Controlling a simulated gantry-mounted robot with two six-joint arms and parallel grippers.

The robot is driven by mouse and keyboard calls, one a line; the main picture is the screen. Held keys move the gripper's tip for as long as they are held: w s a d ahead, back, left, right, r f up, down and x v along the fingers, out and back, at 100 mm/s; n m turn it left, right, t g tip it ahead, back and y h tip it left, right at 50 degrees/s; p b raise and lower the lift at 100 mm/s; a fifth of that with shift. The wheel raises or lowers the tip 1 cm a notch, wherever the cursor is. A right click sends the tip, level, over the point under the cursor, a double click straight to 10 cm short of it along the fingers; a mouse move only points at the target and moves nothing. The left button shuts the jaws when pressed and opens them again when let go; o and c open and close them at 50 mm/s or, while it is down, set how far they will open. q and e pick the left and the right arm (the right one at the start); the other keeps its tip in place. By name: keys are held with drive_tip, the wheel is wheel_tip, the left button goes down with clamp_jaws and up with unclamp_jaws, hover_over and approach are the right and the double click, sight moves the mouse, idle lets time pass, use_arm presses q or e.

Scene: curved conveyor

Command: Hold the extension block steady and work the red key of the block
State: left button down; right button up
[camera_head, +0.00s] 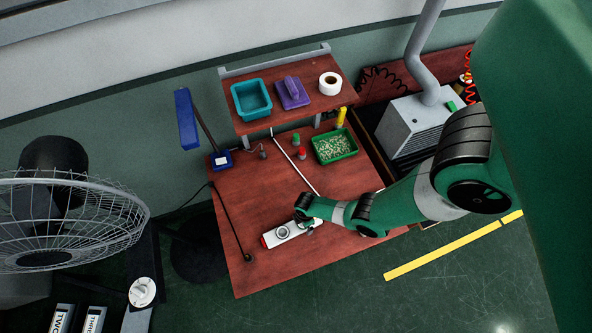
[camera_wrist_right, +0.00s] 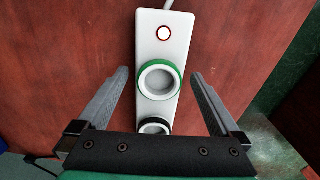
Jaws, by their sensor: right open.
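The white extension block (camera_head: 283,233) lies on the red-brown table near its front edge, with a red patch at its left end. In the head view my right gripper (camera_head: 305,222) is over the block's right part. My left gripper is not in view.
A green tray (camera_head: 335,147) and small red and green items stand behind on the table. A shelf (camera_head: 300,110) stands above the table's back. A fan (camera_head: 60,220) is at left. The table's left middle is mostly clear.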

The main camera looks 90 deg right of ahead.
drive_tip(key=shift+f, duration=0.45)
clamp_jaws()
idle(0.7)
idle(2.8)
